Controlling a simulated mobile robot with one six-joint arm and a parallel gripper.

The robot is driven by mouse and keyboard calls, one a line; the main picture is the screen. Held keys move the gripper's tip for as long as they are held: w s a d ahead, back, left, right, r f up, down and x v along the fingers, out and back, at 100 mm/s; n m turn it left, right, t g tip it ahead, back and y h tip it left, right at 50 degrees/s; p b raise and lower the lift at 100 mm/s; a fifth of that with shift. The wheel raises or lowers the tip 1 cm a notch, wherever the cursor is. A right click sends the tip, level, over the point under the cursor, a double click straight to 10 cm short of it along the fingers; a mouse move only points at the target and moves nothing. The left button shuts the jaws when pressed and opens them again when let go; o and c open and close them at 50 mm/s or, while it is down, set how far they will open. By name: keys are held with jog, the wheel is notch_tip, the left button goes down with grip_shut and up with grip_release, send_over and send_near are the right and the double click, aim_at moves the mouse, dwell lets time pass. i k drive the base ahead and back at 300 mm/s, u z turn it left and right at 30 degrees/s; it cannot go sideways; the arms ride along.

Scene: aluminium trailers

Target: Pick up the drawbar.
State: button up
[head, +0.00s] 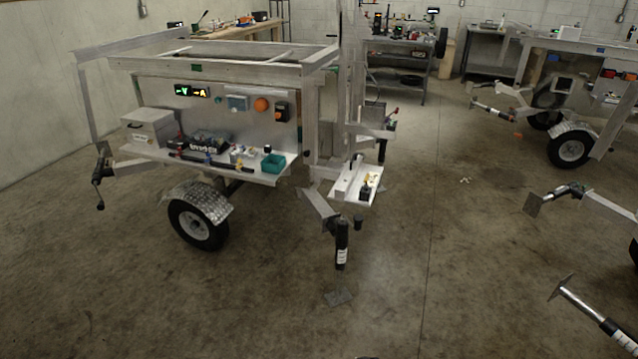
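No loose drawbar stands out clearly. A short grey metal bar (316,203) slants down from the front of the near aluminium trailer (225,72), close to a black jack leg (342,240) with a square foot plate on the floor. It looks like part of a drawbar. At the right edge, another grey bar (608,208) with a dark fitting at its end belongs to another trailer and is partly cut off. I cannot tell which of these is the drawbar meant. My gripper is not in view.
The near trailer has a shelf (215,160) with small parts and a wheel (200,224). A small white tray (352,196) juts out at its front. Another trailer's wheel (571,149) stands right. Benches (398,68) line the back. The concrete floor (445,260) between the trailers is mostly clear.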

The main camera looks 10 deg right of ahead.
aim_at(342, 189)
jog(key=k, duration=0.4)
jog(key=u, duration=0.4)
jog(key=i, duration=0.35)
jog(key=u, duration=0.8)
jog(key=i, duration=1.5)
jog(key=z, duration=0.4)
jog(key=i, duration=1)
jog(key=z, duration=0.45)
